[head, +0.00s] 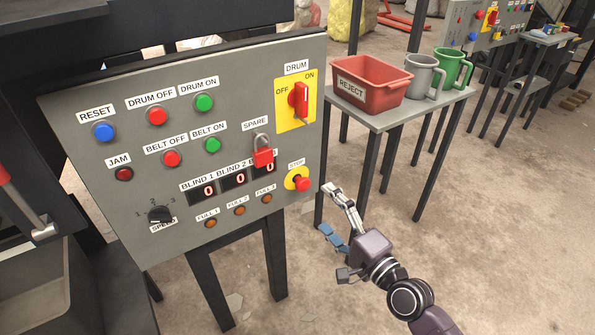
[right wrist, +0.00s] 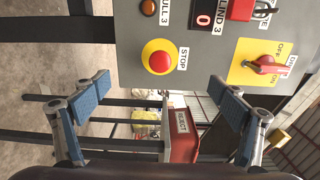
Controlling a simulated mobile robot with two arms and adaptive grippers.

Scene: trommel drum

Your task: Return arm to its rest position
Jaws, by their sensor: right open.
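My right gripper (head: 329,209) is open and empty, just right of the lower right edge of the grey control panel (head: 140,90). In the right wrist view its two blue-padded fingers (right wrist: 161,98) are spread wide, with the panel beyond them. The red STOP button (head: 302,184) on its yellow base is the nearest control; it also shows in the right wrist view (right wrist: 159,61). The gripper appears apart from it. The red DRUM switch (head: 299,100) sits on a yellow plate above. My left gripper is not in view.
A red REJECT bin (head: 370,84), a grey mug (head: 423,76) and a green mug (head: 453,68) stand on a side table (head: 408,115) right of the panel. A red padlock (head: 263,157) hangs at SPARE. Floor (head: 510,230) to the right is clear.

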